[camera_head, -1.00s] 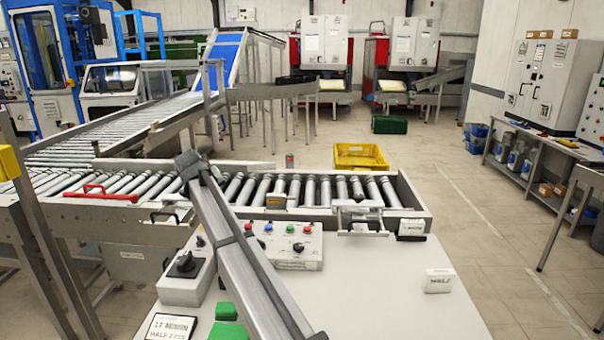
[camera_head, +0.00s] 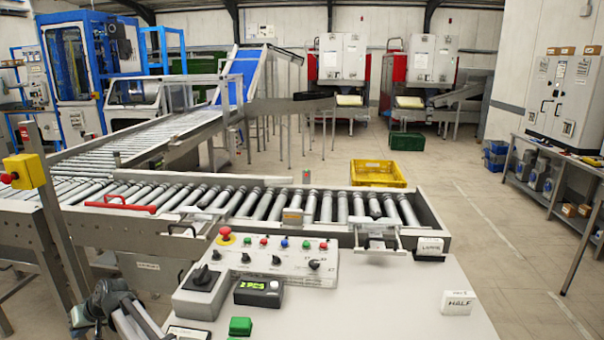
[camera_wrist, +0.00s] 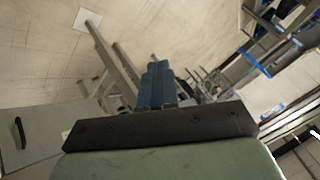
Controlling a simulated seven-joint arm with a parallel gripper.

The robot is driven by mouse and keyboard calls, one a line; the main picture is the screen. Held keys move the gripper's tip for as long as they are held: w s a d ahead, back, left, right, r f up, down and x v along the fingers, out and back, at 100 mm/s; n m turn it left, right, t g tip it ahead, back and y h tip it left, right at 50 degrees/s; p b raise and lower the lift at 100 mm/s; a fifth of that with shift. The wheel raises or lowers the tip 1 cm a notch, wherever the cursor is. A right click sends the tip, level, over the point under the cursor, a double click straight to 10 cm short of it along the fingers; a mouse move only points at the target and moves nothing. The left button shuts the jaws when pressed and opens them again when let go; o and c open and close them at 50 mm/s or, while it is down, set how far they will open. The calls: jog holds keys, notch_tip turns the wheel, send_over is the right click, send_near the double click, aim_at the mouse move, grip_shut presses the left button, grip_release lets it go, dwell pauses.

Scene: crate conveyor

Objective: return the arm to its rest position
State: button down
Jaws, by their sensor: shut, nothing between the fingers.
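My gripper (camera_wrist: 158,66) shows in the wrist view as two blue fingers side by side, closed together with nothing between them. They stand out past the dark bar of my wrist, over pale floor and some metal legs. In the head view, part of my arm is low at the left, by the left front corner of the white control table (camera_head: 405,300). I cannot clearly make out the fingers in that view.
A control box with coloured buttons (camera_head: 275,262) and a grey knob box (camera_head: 200,290) stand on the table. The roller conveyor (camera_head: 440,240) runs behind it. A yellow crate (camera_head: 378,173) is beyond, with open floor to the right.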

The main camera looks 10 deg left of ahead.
jog(key=s+d+f+m+g+y, duration=0.15)
jog(key=s+f, duration=0.35)
jog(key=s, duration=0.5)
jog(key=s+d+f+g, duration=0.25)
jog(key=s+f, duration=0.35)
jog(key=s, duration=0.4)
jog(key=s+d+f+m+g+y, duration=0.1)
jog(key=s+f+g, duration=0.1)
jog(key=s+f, duration=0.5)
jog(key=w+d+f+m+t+h, duration=0.15)
jog(key=w+d+f, duration=0.45)
jog(key=d, duration=0.8)
jog(key=w+d+f+m+t+h, duration=0.15)
jog(key=w+d+f, duration=0.25)
jog(key=d+f, duration=0.7)
jog(key=w+d+f+m+h, duration=0.1)
jog(key=w+d+f+h, duration=0.3)
jog(key=d, duration=1.3)
jog(key=s+d+f+m+g+h, duration=0.1)
jog(key=s+d, duration=0.3)
jog(key=d, duration=0.8)
jog(key=s+d+f+m+g+h, duration=0.1)
jog(key=s+d, duration=0.3)
jog(key=d, duration=0.9)
jog(key=s+d+f+m+h, duration=0.1)
jog(key=s+d, duration=0.4)
jog(key=d, duration=0.7)
jog(key=shift+d+f+m+g+h, duration=0.4)
jog(key=shift+f+h, duration=0.1)
jog(key=shift+h, duration=0.15)
